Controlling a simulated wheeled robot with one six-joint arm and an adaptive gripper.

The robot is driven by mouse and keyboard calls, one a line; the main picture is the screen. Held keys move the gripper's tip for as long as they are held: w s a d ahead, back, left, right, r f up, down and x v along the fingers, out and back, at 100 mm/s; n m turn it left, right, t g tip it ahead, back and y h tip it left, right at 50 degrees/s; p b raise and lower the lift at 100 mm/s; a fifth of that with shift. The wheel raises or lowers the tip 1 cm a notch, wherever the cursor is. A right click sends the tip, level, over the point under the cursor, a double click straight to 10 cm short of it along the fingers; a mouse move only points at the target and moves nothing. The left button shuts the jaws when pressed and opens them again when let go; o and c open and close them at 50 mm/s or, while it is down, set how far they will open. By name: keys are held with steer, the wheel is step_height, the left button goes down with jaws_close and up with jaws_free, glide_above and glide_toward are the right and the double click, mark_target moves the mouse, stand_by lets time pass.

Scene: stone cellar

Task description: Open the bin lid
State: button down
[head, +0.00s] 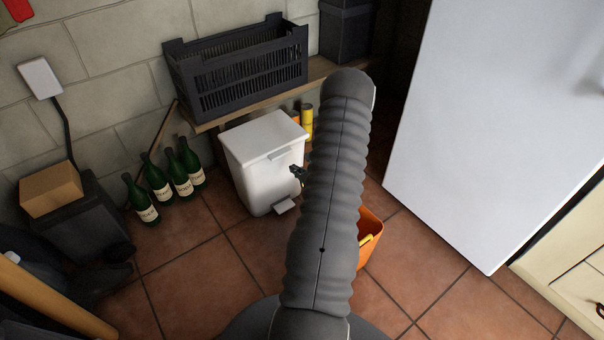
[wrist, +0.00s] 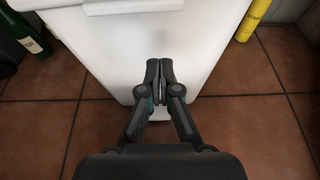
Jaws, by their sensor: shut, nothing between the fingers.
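The white bin (head: 262,168) stands on the tiled floor below a wooden shelf. Its lid (head: 264,134) is shut, with a small handle tab (head: 279,154) at the front edge and a pedal (head: 285,206) at the foot. In the wrist view the bin's white front (wrist: 110,50) fills the upper middle, with the handle tab (wrist: 105,7) at the top edge. My gripper (head: 297,173) is beside the bin's front, mostly hidden by my arm. In the wrist view my gripper (wrist: 160,66) is shut and empty, in front of the bin's lower front; I cannot tell whether it touches.
Several green bottles (head: 188,165) stand left of the bin. A dark crate (head: 238,75) sits on the shelf (head: 322,70) above. Yellow cans (head: 306,118) stand behind the bin. An orange container (head: 370,236) is right of my arm. A white fridge-like door (head: 492,120) stands at right.

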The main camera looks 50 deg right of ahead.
steer(key=x, duration=0.3)
steer(key=shift+w, duration=0.2)
steer(key=shift+s+r+p, duration=0.2)
steer(key=shift+r+p, duration=0.25)
steer(key=shift+r, duration=1.6)
